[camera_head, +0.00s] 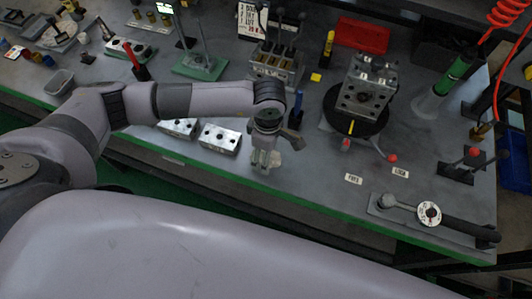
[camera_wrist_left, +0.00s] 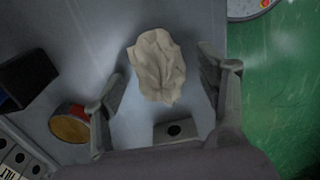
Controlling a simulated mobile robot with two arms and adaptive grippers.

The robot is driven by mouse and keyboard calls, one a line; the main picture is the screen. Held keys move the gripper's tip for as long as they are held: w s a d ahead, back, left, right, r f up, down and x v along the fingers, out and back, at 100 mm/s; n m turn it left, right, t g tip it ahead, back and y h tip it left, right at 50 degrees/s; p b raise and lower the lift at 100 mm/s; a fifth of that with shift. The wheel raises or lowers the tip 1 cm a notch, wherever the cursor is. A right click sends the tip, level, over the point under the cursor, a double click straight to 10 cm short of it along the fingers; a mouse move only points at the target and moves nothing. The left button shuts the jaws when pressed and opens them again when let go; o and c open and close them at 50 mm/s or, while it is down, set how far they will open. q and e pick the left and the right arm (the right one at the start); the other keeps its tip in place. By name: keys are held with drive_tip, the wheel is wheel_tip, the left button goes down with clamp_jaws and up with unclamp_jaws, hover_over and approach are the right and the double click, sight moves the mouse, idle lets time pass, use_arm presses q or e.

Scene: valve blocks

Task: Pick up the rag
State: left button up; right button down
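The rag (camera_wrist_left: 157,68) is a crumpled beige cloth lying on the grey bench top in the left wrist view. My left gripper (camera_wrist_left: 163,72) is open, with one finger to the left of the rag and the other to its right; there are gaps between the cloth and both fingers. In the head view my left gripper (camera_head: 266,163) points down near the bench's front edge, and a pale patch by its fingertips seems to be the rag, mostly hidden. My right gripper is not in view.
Two silver valve blocks (camera_head: 220,138) sit left of the gripper near the front edge. A larger valve block (camera_head: 367,86) stands on a round black turntable to the right. A torque wrench (camera_head: 440,216) lies at front right. Green floor (camera_wrist_left: 275,80) lies beyond the bench edge.

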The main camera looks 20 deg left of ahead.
use_arm(q)
drive_tip(key=c, duration=1)
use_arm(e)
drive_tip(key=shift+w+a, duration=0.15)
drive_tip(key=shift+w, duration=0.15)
use_arm(q)
drive_tip(key=shift+r, duration=0.15)
